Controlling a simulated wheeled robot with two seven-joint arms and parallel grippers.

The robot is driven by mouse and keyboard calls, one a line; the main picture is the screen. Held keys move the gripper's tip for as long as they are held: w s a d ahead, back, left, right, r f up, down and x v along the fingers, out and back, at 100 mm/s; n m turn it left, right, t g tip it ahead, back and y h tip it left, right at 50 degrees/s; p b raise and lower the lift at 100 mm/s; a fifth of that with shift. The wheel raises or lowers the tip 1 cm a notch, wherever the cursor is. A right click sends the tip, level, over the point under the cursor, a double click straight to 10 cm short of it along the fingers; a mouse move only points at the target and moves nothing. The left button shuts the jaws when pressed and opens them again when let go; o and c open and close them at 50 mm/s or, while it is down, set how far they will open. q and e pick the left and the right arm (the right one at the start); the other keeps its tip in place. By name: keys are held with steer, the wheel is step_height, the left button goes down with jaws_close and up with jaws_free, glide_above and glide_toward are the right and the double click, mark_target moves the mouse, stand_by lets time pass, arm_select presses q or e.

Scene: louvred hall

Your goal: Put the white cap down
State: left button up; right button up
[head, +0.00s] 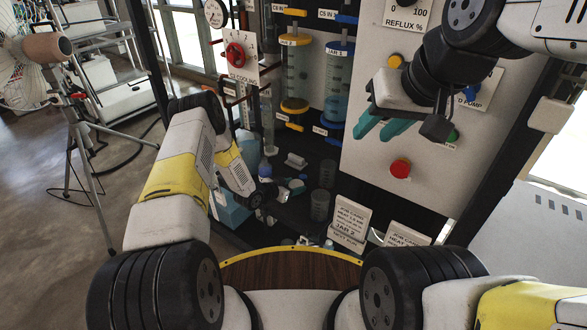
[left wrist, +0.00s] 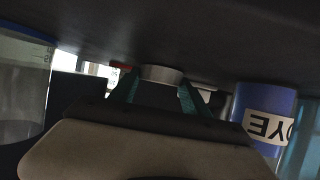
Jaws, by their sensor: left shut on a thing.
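The white cap (left wrist: 162,73) shows in the left wrist view as a pale disc between the two teal fingertips of my left gripper (left wrist: 160,84). The fingers are shut on it. The cap is close to the dark surface across the top of that picture; I cannot tell whether it touches. My right gripper (head: 381,127) is open and empty in front of the pale panel.
A blue container labelled DYE (left wrist: 264,115) and a clear vessel (left wrist: 22,90) flank my left gripper. On the bench are a clear beaker (head: 320,205) and a card (head: 349,225). The panel has a red button (head: 400,168). Tall cylinders (head: 337,80) stand behind.

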arm_select(q)
steer(key=shift+f, duration=0.15)
steer(key=o, duration=1.3)
